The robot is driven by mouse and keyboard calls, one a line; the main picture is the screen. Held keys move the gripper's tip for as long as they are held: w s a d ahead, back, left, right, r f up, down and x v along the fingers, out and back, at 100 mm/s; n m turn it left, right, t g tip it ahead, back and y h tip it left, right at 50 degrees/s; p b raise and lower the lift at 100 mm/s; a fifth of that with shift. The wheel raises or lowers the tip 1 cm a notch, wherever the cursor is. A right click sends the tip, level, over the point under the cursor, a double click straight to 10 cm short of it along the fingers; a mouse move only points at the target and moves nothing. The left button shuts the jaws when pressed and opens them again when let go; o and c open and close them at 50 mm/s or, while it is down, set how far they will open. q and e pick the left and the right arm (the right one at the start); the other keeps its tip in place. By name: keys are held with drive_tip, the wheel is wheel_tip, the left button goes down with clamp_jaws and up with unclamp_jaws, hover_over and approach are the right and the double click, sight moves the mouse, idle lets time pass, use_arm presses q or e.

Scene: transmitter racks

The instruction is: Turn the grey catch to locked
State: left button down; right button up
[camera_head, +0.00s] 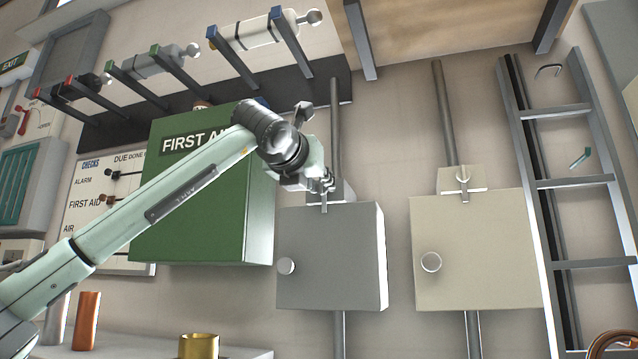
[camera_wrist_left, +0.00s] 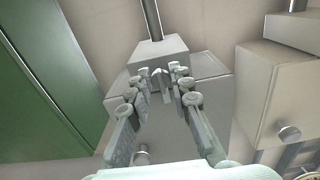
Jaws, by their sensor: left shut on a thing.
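The grey box (camera_head: 328,258) hangs on the wall with a round knob on its front. Its grey catch (camera_head: 324,207) is at the box's top edge, mostly hidden by my gripper in the head view. The visible end of the catch points down over the box's edge. My left gripper (camera_head: 326,183) is shut on the catch. In the left wrist view, the fingers of the left gripper (camera_wrist_left: 163,72) stand on either side of the catch (camera_wrist_left: 160,84), in front of the grey box (camera_wrist_left: 211,66). My right gripper is not in view.
A green first aid cabinet (camera_head: 190,210) is close on the left, behind my left arm. A cream box (camera_head: 475,260) with its own catch (camera_head: 463,180) hangs to the right. A ladder (camera_head: 575,184) stands farther right. A brass cup (camera_head: 198,346) is on the shelf below.

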use_arm(q)
drive_tip(key=c, duration=1.4)
unclamp_jaws()
drive_tip(key=v, duration=1.2)
